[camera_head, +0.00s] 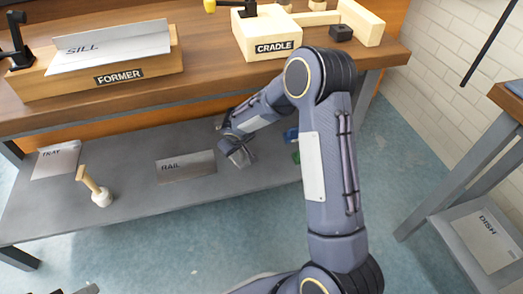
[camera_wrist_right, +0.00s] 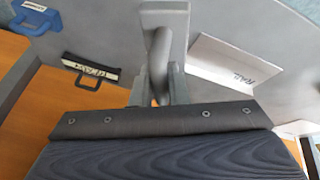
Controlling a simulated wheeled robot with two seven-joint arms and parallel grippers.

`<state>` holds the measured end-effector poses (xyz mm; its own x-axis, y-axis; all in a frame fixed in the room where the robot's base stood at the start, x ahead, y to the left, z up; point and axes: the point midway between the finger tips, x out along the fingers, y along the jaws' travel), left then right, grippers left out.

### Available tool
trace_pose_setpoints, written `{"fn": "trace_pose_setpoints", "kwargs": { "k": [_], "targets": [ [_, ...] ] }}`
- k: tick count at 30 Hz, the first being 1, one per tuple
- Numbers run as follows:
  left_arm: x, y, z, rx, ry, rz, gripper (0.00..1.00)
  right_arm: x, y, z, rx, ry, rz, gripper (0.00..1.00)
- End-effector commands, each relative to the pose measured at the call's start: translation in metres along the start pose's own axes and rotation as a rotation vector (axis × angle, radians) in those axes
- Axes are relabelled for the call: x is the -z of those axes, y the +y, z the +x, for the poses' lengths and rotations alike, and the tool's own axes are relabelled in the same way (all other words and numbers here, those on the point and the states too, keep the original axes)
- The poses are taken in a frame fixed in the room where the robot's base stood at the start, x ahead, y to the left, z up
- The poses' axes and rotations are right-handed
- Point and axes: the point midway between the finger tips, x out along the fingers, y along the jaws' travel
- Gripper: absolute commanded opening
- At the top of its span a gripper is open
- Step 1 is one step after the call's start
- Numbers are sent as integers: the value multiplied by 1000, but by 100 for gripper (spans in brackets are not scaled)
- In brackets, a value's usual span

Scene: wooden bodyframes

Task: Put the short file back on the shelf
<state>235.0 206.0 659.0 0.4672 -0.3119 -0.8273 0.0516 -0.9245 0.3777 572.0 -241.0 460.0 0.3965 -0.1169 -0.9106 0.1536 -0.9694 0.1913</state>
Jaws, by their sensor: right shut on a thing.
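In the head view my right arm reaches down past the bench to the grey lower shelf (camera_head: 135,205). My right gripper (camera_head: 238,152) is low over this shelf, to the right of the RAIL plate (camera_head: 187,167). In the wrist view the right gripper (camera_wrist_right: 160,90) is shut on a grey rod-like thing (camera_wrist_right: 158,62).
A wooden-handled mallet (camera_head: 97,187) and TRAY plate (camera_head: 57,160) are on the lower shelf's left part. Blue (camera_head: 291,135) and green (camera_head: 296,157) things lie right of the gripper. The bench top (camera_head: 205,85) overhangs the shelf. A side table (camera_head: 470,175) stands right.

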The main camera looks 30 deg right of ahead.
Motion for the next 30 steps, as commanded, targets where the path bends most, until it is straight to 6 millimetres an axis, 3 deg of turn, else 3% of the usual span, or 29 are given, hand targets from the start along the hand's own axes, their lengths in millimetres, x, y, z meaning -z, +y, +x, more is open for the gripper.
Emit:
{"fn": "trace_pose_setpoints", "kwargs": {
  "k": [7,17,22,30],
  "targets": [
    [-1,-1,2,0,0,0,46,-3,15,11,-1,-1,5,0],
    [-6,-5,11,0,0,0,46,-15,86,62,-2,-1,9,0],
    [-11,-10,21,0,0,0,46,-25,102,97,0,-1,4,0],
    [-13,-12,25,0,0,0,46,-30,113,114,0,1,0,0]
  ]
}}
